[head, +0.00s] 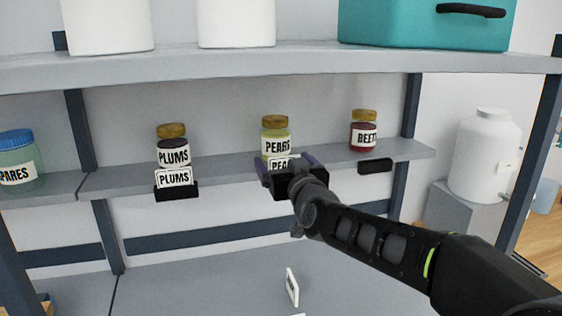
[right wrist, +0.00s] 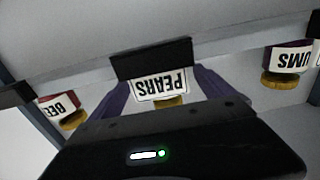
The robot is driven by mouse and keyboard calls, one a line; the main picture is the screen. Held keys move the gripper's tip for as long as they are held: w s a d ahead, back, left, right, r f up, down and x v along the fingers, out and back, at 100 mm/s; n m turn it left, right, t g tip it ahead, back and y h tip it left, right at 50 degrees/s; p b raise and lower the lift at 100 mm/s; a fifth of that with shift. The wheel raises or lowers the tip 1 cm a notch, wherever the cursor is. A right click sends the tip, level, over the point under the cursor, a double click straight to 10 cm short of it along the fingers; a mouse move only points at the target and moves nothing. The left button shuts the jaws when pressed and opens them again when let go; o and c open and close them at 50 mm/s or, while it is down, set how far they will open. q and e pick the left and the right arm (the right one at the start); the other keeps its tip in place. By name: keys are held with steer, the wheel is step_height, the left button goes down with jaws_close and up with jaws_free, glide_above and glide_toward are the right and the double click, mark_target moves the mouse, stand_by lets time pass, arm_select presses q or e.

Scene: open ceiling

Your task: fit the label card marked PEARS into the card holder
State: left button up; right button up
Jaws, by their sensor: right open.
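The PEARS card (head: 279,164) stands upright in front of the PEARS jar (head: 276,137) at the shelf edge. In the right wrist view, which is upside down, the PEARS card (right wrist: 162,84) sits at the black card holder (right wrist: 150,60), its lower edge against it; how deep it sits cannot be told. My right gripper (head: 288,170) is at the holder and hides it in the head view. Its purple fingers (right wrist: 165,92) are open, one on each side of the card, with gaps visible. My left gripper is not in view.
A PLUMS card (head: 174,177) stands in its holder before the PLUMS jar (head: 172,146). The holder (head: 375,166) below the BEETS jar (head: 364,130) is empty. A white card (head: 292,287) stands on the lower surface. The upper shelf (head: 300,62) overhangs the jars.

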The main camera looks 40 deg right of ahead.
mark_target(285, 164)
steer(key=v, duration=0.5)
steer(key=shift+b, duration=0.4)
stand_by(0.5)
